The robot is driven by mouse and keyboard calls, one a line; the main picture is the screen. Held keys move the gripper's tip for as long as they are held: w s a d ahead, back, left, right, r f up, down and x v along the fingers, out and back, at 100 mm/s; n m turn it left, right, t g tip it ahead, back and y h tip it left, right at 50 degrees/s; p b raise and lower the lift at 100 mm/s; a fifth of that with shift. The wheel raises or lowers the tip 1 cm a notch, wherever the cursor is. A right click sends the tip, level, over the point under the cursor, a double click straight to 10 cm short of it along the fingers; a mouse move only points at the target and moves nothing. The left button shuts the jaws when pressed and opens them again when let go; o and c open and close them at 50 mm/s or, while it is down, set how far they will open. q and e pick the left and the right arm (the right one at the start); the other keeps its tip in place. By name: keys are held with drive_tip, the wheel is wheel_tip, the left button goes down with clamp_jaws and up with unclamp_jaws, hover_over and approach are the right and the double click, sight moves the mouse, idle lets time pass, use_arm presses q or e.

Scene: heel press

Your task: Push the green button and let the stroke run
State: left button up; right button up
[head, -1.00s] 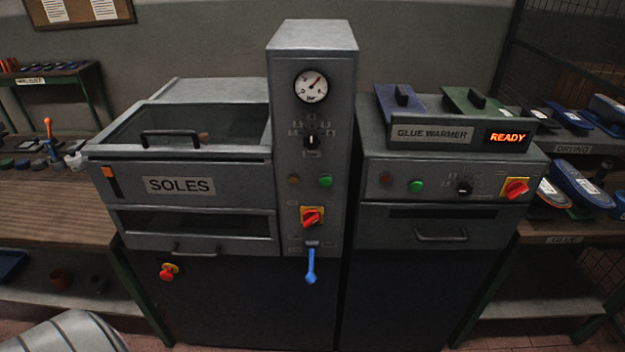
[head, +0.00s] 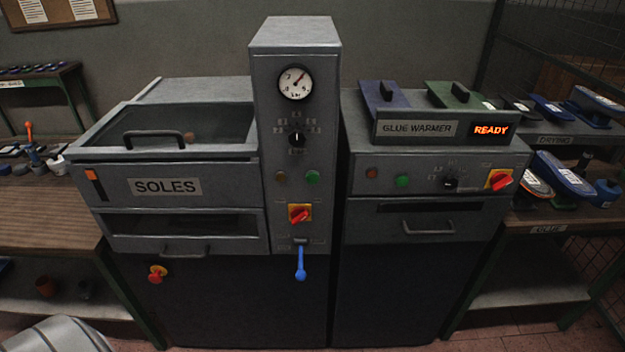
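The machine (head: 292,150) has a tall grey column with a pressure gauge (head: 296,83) at the top. A green button (head: 313,177) sits on this column beside a dim amber lamp or button (head: 280,176). A second green button (head: 402,181) is on the glue warmer (head: 436,205) to the right, beside a red one (head: 372,173). Neither green button is covered. Neither of my grippers is in view.
The column has a black dial (head: 297,139), a red switch on yellow (head: 299,214) and a blue lever (head: 300,263). A red knob (head: 157,274) is at lower left. The glue warmer's display (head: 491,130) reads READY. Benches with shoe items stand on both sides.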

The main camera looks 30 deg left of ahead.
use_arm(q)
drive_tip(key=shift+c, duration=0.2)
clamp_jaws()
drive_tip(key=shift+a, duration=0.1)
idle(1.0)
